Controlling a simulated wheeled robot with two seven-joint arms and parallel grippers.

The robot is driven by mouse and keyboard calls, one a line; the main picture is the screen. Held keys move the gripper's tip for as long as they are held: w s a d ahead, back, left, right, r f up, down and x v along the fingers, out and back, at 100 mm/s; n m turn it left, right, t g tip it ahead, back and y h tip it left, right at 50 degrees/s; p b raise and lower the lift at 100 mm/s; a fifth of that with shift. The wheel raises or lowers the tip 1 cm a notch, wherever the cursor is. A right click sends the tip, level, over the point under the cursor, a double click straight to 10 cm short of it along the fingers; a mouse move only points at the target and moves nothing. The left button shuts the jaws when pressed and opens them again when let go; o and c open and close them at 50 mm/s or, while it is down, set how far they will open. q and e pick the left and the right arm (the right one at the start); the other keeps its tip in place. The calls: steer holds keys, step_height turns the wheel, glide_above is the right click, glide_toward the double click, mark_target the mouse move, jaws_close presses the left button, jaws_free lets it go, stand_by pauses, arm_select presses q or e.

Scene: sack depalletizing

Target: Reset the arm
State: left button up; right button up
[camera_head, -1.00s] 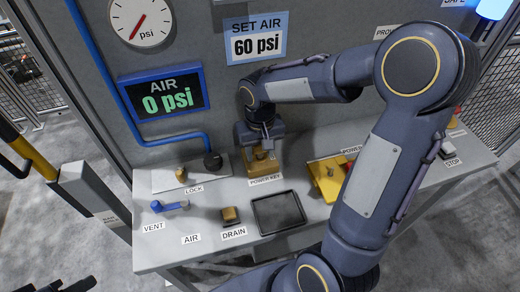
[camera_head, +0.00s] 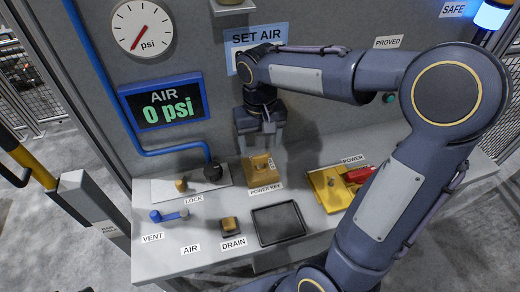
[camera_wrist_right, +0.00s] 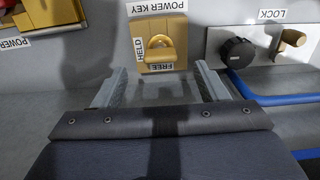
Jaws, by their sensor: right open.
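My right arm reaches in from the right in the head view. Its right gripper (camera_head: 259,140) points down above and just behind the brass power key block (camera_head: 258,170), apart from it. In the wrist view the two fingers of the right gripper (camera_wrist_right: 160,85) are spread with nothing between them. The power key block (camera_wrist_right: 160,43) lies beyond the fingertips there, with its loop-shaped key between the HELD and FREE labels. My left gripper is not in view.
The grey bench carries a lock knob (camera_head: 212,171), a blue vent lever (camera_head: 170,215), a drain button (camera_head: 229,224), a black tray (camera_head: 278,223) and a yellow power unit (camera_head: 330,188) with a red handle. The panel with gauge (camera_head: 142,27) and AIR 0 psi display (camera_head: 163,104) stands behind.

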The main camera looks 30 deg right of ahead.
steer(key=shift+r, duration=0.2)
stand_by(0.4)
steer(key=s+a+t+y, duration=0.2)
steer(key=s, duration=0.6)
steer(key=s+a+n+t+y, duration=0.1)
steer(key=s+a+t, duration=0.1)
steer(key=s, duration=0.6)
steer(key=shift+s+t+y, duration=0.35)
steer(key=shift+t+y, duration=0.05)
steer(key=shift+t, duration=0.4)
